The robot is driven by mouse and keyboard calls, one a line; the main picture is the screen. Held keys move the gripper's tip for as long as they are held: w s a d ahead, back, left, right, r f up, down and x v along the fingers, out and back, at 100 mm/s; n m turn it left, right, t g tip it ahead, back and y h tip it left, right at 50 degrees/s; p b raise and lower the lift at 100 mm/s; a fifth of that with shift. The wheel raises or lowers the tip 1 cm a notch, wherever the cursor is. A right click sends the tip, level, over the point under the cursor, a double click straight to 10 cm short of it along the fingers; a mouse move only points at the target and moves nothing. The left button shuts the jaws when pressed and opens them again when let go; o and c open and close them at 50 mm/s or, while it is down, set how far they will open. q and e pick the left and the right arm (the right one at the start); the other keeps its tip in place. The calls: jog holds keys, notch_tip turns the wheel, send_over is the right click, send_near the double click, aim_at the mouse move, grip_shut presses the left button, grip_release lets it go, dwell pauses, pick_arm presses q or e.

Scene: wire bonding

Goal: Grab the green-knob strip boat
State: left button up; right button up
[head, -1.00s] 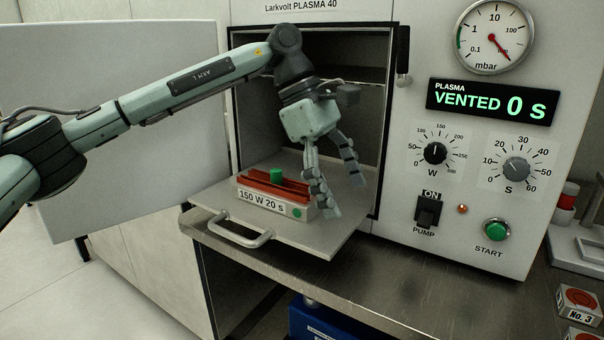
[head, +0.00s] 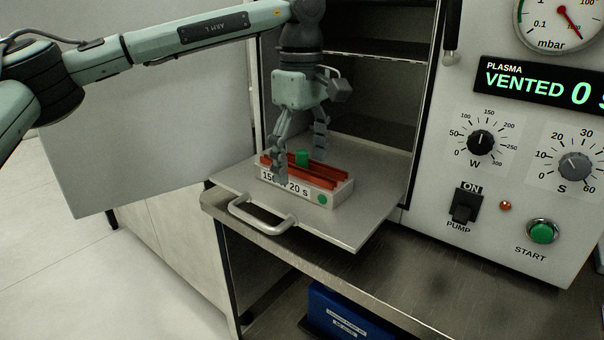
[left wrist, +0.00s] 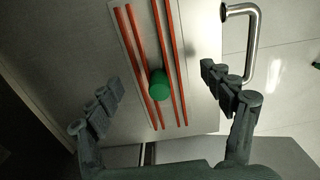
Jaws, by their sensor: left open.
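The strip boat (head: 341,196) is a pale tray with red-brown strips, a green knob (head: 302,158) on top and a green dot on its front. Its front label reads about 150 W 20 s, partly covered by a finger. It sits on the pulled-out chamber shelf (head: 365,222). My left gripper (head: 301,168) points down over the boat, open, with one finger before it and one behind. In the left wrist view the green knob (left wrist: 159,86) lies between the spread fingers (left wrist: 162,97), not touched by them. My right gripper is not in view.
The plasma chamber (head: 375,100) is open behind the shelf, its door (head: 150,130) swung out left. The shelf has a front handle (head: 262,214). The control panel with START button (head: 542,231) is right. A blue box (head: 345,312) is below the bench.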

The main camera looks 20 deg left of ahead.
pick_arm(q)
jog(key=c, duration=1.6)
